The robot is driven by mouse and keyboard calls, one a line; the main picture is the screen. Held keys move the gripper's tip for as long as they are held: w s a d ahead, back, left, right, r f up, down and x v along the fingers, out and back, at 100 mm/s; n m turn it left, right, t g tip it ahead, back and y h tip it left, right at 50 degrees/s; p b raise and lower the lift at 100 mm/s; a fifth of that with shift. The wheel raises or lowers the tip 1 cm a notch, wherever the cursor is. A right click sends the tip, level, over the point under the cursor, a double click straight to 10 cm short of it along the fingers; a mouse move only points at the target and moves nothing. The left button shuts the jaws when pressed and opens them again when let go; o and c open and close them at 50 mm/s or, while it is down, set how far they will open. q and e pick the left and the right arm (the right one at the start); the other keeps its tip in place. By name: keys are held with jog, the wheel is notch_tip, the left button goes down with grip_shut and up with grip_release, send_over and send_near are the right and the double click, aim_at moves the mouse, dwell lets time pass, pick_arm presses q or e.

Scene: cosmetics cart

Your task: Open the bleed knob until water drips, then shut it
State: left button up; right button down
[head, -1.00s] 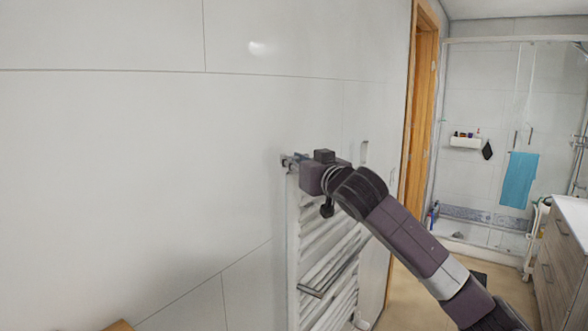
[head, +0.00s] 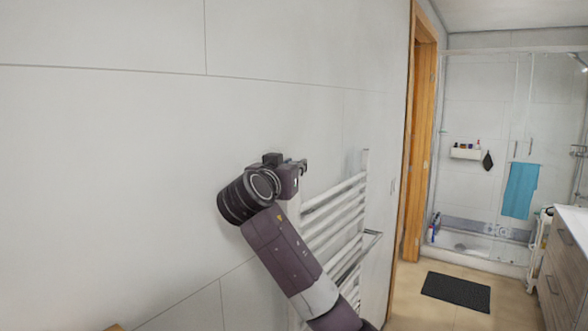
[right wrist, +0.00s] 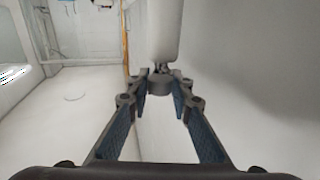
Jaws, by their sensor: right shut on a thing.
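The white ladder towel radiator (head: 335,215) stands along the wall in the head view. In the right wrist view my right gripper (right wrist: 160,92) is closed around a small grey round knob (right wrist: 160,84), which sits at the end of the white radiator tube (right wrist: 163,30). In the head view the knob is hidden by the gripper. No water drops can be made out. My left gripper is in neither view.
A metal towel bar (head: 368,245) sticks out from the radiator's front. The blank white wall (head: 110,150) lies left of my arm. A wooden door frame (head: 413,150), a dark mat (head: 456,291) and a shower with a blue towel (head: 520,190) are beyond; a wooden cabinet (head: 562,265) stands right.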

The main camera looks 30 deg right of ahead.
jog(key=shift+f+g, duration=0.1)
jog(key=shift+g, duration=0.2)
jog(key=c, duration=1.7)
grip_release()
jog(key=v, duration=1.2)
jog(key=shift+w+f, duration=0.15)
